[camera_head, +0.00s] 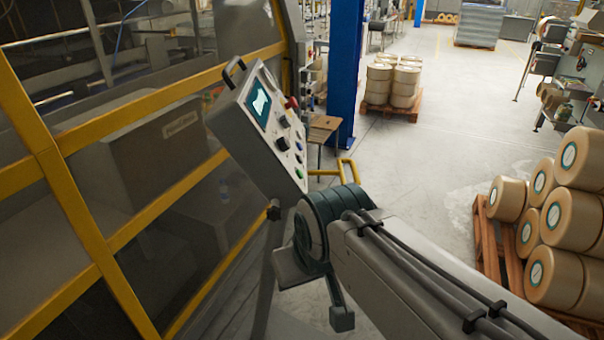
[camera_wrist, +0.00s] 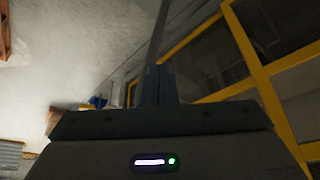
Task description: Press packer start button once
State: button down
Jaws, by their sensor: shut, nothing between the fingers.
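The packer's control panel (camera_head: 262,125) is a tilted grey box on a post, left of centre in the head view. It has a lit screen (camera_head: 258,104), a red knob (camera_head: 292,103), dark knobs and small buttons. A green button (camera_head: 299,173), likely the start button, sits near its lower right edge; I cannot read a label. My wrist is just below and right of this corner. In the wrist view my gripper (camera_wrist: 159,72) is shut and empty, with a thin grey post rising beyond it. The panel face and buttons are not visible there.
A yellow-framed machine guard (camera_head: 75,190) with clear panels runs along the left. A blue column (camera_head: 346,70) stands behind the panel. Stacked rolls (camera_head: 560,220) on a wooden pallet stand at the right, with more rolls (camera_head: 395,82) farther back. Open floor lies between.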

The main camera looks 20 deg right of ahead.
notch_tip(320, 180, down, 9)
jog(key=b, duration=0.7)
jog(key=shift+w+r+g, duration=0.15)
jog(key=shift+w+g, duration=0.15)
jog(key=shift+g, duration=0.1)
